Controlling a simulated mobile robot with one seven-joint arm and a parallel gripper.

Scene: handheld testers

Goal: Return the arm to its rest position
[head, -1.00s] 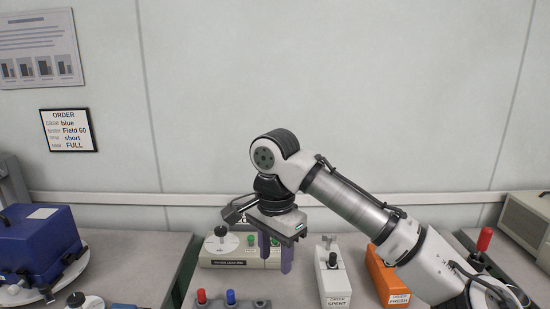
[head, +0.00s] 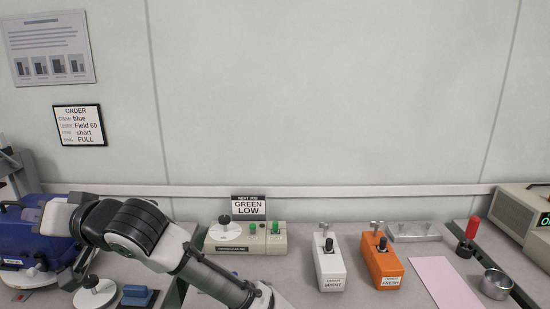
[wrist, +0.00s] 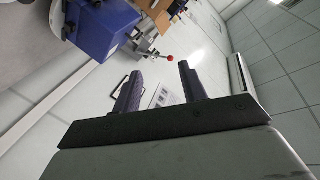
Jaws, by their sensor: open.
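My arm reaches across the lower left of the head view, its wrist in front of the blue case (head: 38,228). The blue case also shows in the wrist view (wrist: 103,28), beyond the fingers at the upper left. A lever with a red knob (wrist: 170,58) shows past the gap between the fingers.
A pink sheet (head: 446,283) and a metal cup (head: 497,284) are at the right.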

